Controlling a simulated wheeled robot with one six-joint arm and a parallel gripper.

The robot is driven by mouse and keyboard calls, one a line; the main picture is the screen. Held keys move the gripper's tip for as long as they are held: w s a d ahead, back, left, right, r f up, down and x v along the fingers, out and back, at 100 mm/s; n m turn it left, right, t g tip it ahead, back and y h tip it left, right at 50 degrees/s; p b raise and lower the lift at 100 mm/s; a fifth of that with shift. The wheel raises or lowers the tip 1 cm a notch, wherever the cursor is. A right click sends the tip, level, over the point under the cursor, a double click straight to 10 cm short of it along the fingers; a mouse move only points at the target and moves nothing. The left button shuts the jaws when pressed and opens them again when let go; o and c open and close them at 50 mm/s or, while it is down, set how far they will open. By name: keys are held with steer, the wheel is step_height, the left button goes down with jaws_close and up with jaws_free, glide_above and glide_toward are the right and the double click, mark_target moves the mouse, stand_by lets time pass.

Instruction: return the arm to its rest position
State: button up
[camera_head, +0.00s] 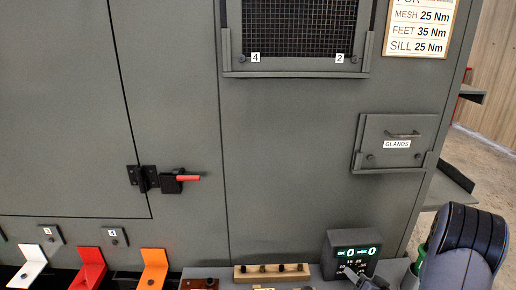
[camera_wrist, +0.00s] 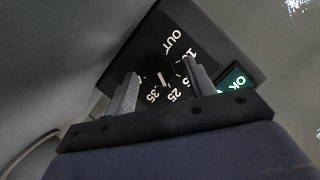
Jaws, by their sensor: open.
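My gripper (camera_wrist: 160,68) is open and empty in the wrist view, its two fingers apart. Between and beyond the fingers is the round dial (camera_wrist: 165,77) of a dark control box, marked OUT and with numbers up to 35. I cannot tell how far the fingertips are from the dial. In the head view, the control box (camera_head: 352,246) stands at the bottom right with green lit digits. My arm (camera_head: 465,245) shows at the lower right edge, beside the box.
A grey cabinet (camera_head: 285,150) fills the background, with a mesh panel (camera_head: 300,28), a GLANDS plate (camera_head: 395,143) and a red-handled latch (camera_head: 188,178). White, red and orange brackets (camera_head: 153,268) sit at lower left. A wooden block with holes (camera_head: 272,273) lies left of the control box.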

steer(key=n+h+b, duration=0.2)
steer(key=n+b, duration=0.1)
steer(key=shift+a+f, duration=0.1)
steer(key=shift+a, duration=0.15)
steer(key=n+h+b, duration=0.2)
steer(key=n+b, duration=0.1)
steer(key=shift+a, duration=0.15)
steer(key=shift+a+n+h+b, duration=0.15)
steer(key=shift+n+h+b, duration=0.4)
steer(key=shift+n+h, duration=0.55)
steer(key=shift+a+n+t+h, duration=0.1)
steer(key=shift+n+t+h, duration=0.35)
steer(key=shift+n, duration=1.15)
steer(key=shift+s+h+p, duration=0.25)
steer(key=shift+h+p, duration=0.05)
steer(key=shift+h, duration=0.05)
steer(key=shift+s+a, duration=0.15)
steer(key=shift+s, duration=0.25)
steer(key=shift+r, duration=0.2)
